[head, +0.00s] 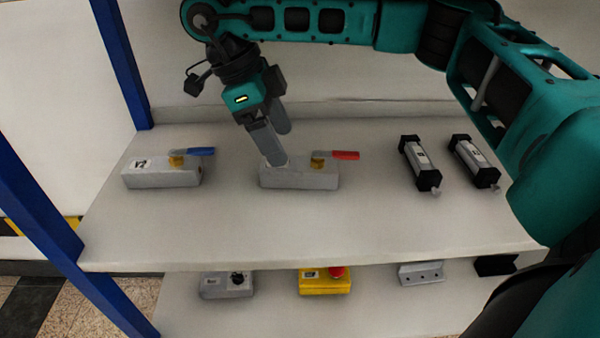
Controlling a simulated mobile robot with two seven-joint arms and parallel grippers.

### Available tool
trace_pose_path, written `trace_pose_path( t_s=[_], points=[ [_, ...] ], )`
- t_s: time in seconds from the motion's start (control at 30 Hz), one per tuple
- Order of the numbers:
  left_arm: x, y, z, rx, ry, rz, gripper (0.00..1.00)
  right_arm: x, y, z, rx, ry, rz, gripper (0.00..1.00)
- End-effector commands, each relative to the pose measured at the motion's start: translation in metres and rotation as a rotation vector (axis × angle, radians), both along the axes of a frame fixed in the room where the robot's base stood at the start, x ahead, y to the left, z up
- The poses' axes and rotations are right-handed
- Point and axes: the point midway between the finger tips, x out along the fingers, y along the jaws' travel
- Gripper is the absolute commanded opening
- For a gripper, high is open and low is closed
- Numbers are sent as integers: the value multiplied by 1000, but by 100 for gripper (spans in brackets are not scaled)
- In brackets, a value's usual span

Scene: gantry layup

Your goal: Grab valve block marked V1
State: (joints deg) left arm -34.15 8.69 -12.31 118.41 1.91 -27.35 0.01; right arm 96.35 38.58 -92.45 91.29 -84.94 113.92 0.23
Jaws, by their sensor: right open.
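Two grey valve blocks sit on the upper shelf. The left valve block (160,178) has a blue lever, a brass fitting and a white label too small to read surely. The middle valve block (305,179) has a red lever and a brass fitting. My right gripper (280,148) is open and empty, reaching down from above at the left end of the red-levered block. Its near finger overlaps that block's top in the picture and hides most of its label. I cannot tell whether it touches. My left gripper is not in view.
Two black-and-silver cylinders (420,163) (474,161) lie at the shelf's right. The lower shelf holds a grey switch box (226,286), a yellow box with red button (325,282) and a grey bracket (420,273). A blue post (120,62) stands left. The upper shelf's front is clear.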

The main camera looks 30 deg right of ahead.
Motion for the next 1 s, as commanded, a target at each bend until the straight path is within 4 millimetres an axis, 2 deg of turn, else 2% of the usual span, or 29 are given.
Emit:
trace_pose_path(
  t_s=[0.27, 0.6, 0.83, 1.0],
  points=[
    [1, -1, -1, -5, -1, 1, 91, -9, -11, -4, 0, 1, 0, 79],
    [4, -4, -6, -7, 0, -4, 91, -19, -24, -45, 0, 0, -1, 79],
    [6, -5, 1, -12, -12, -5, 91, -19, -24, -46, 0, 0, 0, 79],
    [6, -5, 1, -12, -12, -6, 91, -19, -24, -46, 0, 0, 0, 62]
  ],
)
